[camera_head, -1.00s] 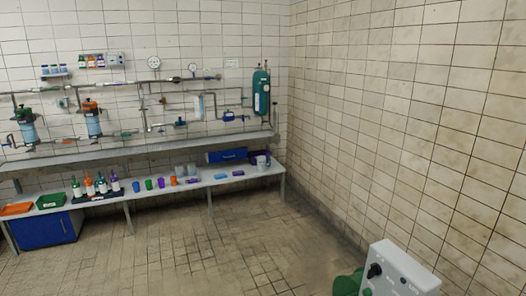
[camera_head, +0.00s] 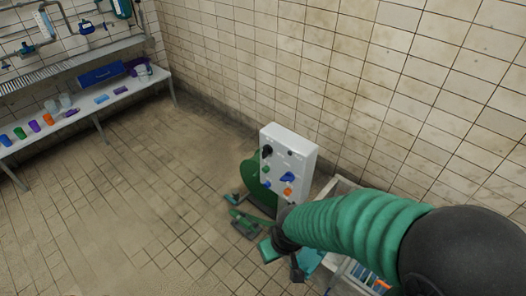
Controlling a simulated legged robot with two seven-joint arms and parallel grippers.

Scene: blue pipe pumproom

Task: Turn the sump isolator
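A light grey control box (camera_head: 292,141) stands near the right wall. Its sloped face carries a black rotary knob (camera_head: 267,151), a blue handle (camera_head: 287,176), an orange control (camera_head: 287,191) and small green and blue ones. The labels are too small to read, so I cannot tell which control is the sump isolator. My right arm, with a green ribbed sleeve, comes in from the lower right. Its dark end, with my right gripper (camera_head: 296,268), is below and in front of the box, apart from the controls. The finger opening is unclear. My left gripper is out of view.
A green rounded body (camera_head: 255,180) and low green parts (camera_head: 247,224) sit beside the box on the floor. A pale-framed rack or cart (camera_head: 341,270) is partly hidden behind my arm. A bench (camera_head: 95,108) with cups stands at upper left. The tiled floor between is clear.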

